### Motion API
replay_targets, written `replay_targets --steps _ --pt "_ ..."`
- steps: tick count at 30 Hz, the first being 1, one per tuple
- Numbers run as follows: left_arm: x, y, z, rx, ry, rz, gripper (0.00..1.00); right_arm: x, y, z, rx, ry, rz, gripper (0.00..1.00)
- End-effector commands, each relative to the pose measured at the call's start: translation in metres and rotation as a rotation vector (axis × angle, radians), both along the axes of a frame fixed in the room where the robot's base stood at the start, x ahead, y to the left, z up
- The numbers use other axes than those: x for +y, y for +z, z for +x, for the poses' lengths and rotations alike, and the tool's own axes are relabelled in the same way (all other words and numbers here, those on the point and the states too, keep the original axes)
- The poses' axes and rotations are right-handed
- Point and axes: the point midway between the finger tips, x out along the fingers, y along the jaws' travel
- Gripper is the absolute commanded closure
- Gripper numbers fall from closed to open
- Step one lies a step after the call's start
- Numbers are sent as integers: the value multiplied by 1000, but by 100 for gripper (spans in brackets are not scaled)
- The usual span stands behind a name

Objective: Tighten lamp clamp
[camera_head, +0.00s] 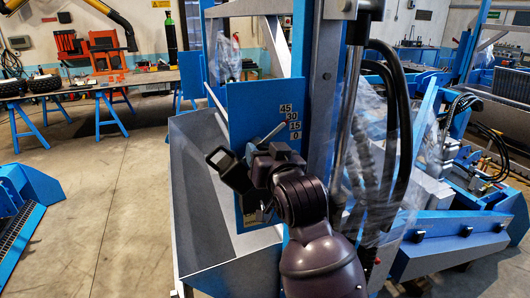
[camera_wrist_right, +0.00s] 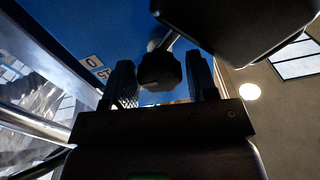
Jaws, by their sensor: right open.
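A black, boxy lamp-like head (camera_head: 232,169) sits in front of a blue panel (camera_head: 252,104) marked 45, 30, 15, 0. It seems to be the large dark block (camera_wrist_right: 240,22) in the wrist view. A dark faceted knob (camera_wrist_right: 160,71) on a short silver stem, seemingly the clamp, shows there too. My right gripper (camera_wrist_right: 162,84) is open, with one ridged finger on each side of the knob. I cannot tell whether they touch it. In the head view my right gripper (camera_head: 262,162) is at the panel and hides the knob. A silver lever (camera_head: 273,132) rises beside it. My left gripper is out of view.
A grey metal trough (camera_head: 205,225) lies below and left of the panel. Black hoses (camera_head: 393,120) and a blue upright stand close on the right. A workbench (camera_head: 100,83) on blue trestles is farther back. The floor at left is mostly clear.

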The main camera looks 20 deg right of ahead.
Motion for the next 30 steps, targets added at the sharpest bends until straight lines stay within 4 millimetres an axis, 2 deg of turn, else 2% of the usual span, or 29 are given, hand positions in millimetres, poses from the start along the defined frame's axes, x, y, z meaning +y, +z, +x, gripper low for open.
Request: replay_targets --steps 2,9,20,30 --pt "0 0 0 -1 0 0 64 0 0 0 0 0 0 47" --pt "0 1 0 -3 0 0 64 0 0 0 0 0 0 82" --pt "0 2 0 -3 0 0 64 0 0 0 -2 0 -70 82" --pt "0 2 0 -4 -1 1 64 1 0 0 -12 0 -331 82"
